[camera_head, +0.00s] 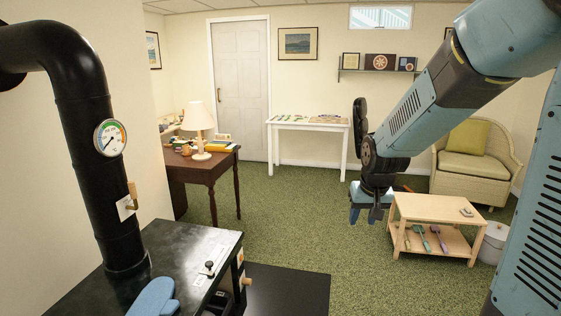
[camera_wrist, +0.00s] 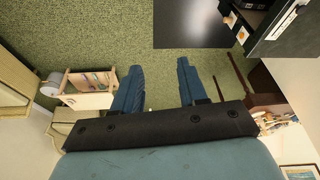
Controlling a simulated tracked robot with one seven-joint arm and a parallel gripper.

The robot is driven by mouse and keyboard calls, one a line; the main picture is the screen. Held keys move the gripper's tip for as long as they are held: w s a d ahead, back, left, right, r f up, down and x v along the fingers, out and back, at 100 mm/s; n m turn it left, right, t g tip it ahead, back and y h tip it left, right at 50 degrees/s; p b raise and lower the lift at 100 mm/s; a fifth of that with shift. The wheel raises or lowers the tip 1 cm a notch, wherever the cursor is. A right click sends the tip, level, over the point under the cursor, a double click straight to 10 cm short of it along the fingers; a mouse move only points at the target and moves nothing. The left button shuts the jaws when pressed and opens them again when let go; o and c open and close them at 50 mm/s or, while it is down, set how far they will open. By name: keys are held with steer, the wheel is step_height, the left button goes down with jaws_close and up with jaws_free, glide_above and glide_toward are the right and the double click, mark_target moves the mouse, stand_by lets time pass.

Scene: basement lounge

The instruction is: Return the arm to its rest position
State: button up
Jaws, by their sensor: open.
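My gripper (camera_head: 367,212) hangs from my blue-grey arm, right of centre in the head view, pointing down over the green carpet. In the wrist view my gripper (camera_wrist: 157,85) shows its two blue fingers well apart. Only carpet shows between them, so it is open and empty. My arm comes in from the upper right and bends at a dark joint above the gripper. In the head view the gripper is just left of a low wooden table (camera_head: 430,209), and I cannot tell whether there is a gap in depth between them.
A black stove (camera_head: 178,262) with a pipe and a blue mitt (camera_head: 152,298) stands at front left. A brown desk (camera_head: 203,170) with a lamp (camera_head: 199,122), a white table (camera_head: 309,125) and a wicker chair (camera_head: 476,162) stand farther back. The middle carpet (camera_head: 285,215) is clear.

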steer(key=s+r+t, duration=0.1)
steer(key=s+r, duration=0.5)
steer(key=s, duration=0.4)
steer(key=s+d+r, duration=0.1)
steer(key=s+r, duration=0.6)
steer(key=s, duration=0.4)
steer(key=shift+d+t, duration=0.2)
steer(key=shift+t, duration=0.2)
